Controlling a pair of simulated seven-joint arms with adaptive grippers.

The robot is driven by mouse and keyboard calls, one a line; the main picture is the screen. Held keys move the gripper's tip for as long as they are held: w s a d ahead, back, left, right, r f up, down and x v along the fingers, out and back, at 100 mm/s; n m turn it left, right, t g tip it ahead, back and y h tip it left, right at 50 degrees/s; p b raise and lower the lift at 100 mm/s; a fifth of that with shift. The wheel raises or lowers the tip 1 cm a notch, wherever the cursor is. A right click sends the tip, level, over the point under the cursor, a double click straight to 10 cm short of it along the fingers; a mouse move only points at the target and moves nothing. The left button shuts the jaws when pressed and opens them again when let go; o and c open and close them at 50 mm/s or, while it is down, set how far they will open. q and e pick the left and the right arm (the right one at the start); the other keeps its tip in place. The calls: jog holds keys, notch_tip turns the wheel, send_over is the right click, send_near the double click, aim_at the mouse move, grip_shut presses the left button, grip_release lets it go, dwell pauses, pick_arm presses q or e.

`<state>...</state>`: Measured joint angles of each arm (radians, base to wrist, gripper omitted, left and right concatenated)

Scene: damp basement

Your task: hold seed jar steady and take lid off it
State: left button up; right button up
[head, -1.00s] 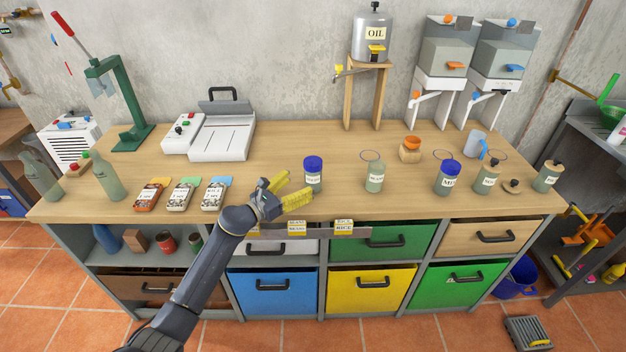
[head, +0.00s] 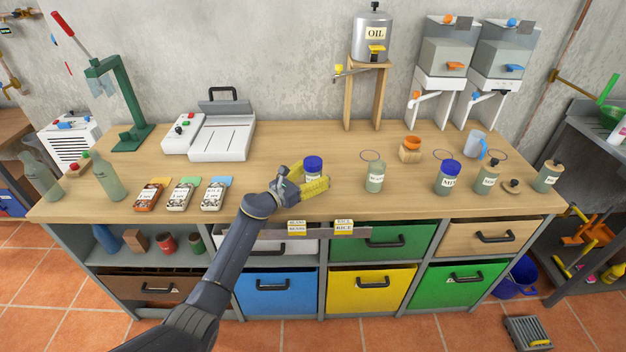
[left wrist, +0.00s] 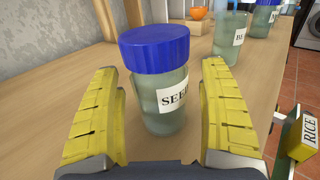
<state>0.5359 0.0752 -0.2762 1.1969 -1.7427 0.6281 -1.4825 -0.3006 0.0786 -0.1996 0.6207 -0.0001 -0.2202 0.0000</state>
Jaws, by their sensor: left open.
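The seed jar (head: 313,171) stands upright on the wooden bench, its blue lid (head: 313,161) on top. In the left wrist view the jar (left wrist: 160,100) shows a label starting "SEE", and its blue lid (left wrist: 155,48) sits on it. My left gripper (head: 307,184) is at the jar, one yellow finger on each side of it. In the left wrist view the left gripper (left wrist: 165,120) is open, with gaps between its fingers and the jar. In the head view the near finger hides the lower part of the jar. My right gripper is out of view.
A lidless jar (head: 375,178) stands to the right. Seed packets (head: 181,195) lie to the left. The bench (head: 270,150) behind the seed jar is clear.

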pick_arm(q)
jog(key=c, duration=1.5)
jog(key=shift+r, duration=0.15)
notch_tip(320, 180, up, 20)
jog(key=shift+f, duration=0.1)
